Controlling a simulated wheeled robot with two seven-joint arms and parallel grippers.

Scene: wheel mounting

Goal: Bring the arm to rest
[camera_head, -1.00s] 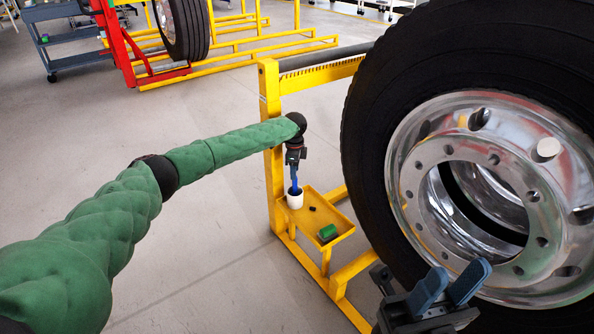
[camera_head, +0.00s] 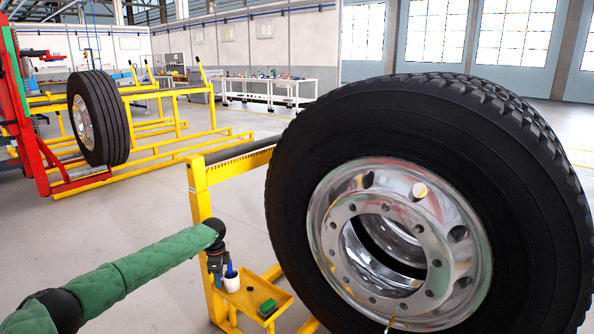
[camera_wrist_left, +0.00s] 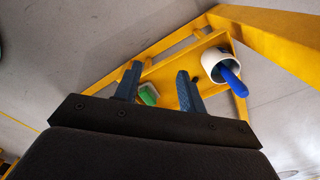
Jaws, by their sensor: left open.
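My left arm comes in from the left in the head view, and its gripper (camera_head: 216,278) points down just beside the white cup (camera_head: 232,284). The left wrist view shows its two blue fingers (camera_wrist_left: 159,76) spread apart with nothing held between them. The white cup (camera_wrist_left: 214,62) with a blue handle (camera_wrist_left: 233,82) leaning out of it is to the right of the fingers, apart from them. My right gripper is not in view.
A yellow tray (camera_head: 248,299) on the yellow stand (camera_head: 199,190) carries the cup and a green block (camera_head: 267,308). A large tyre with a chrome rim (camera_head: 320,200) fills the right side. Another wheel (camera_head: 100,118) stands at the back left. Grey floor lies left of the stand.

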